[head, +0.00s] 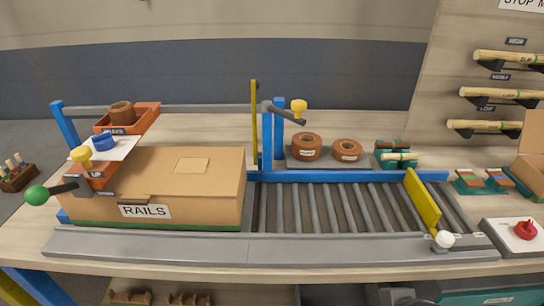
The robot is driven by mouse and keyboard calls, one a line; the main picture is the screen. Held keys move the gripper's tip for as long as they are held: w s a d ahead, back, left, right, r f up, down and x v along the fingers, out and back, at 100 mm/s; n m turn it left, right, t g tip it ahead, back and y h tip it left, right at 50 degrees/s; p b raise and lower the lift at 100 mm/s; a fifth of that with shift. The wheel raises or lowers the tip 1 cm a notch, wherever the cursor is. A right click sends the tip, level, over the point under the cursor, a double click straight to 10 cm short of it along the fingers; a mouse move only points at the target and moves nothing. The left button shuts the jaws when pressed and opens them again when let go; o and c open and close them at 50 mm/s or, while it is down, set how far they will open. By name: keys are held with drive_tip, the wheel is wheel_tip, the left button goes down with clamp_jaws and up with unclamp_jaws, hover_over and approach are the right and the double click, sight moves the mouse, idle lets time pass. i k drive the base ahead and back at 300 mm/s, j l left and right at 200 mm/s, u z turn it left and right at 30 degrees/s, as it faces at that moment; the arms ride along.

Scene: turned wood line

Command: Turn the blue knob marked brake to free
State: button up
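A blue knob (103,141) sits on a tilted white plate (118,148) at the left, just behind the large cardboard box. Its markings are too small to read from here, and I cannot tell which way it points. A yellow knob (82,154) stands just in front and to the left of it. My gripper is not in view, and nothing touches the blue knob.
A cardboard box (200,190) labelled RAILS stands on the left of the roller conveyor (320,208). A black lever with a green ball (36,195) sticks out at the left. A yellow gate (422,200) and a red knob (525,230) are at the right.

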sight(104, 142)
drive_tip(key=u, duration=1.5)
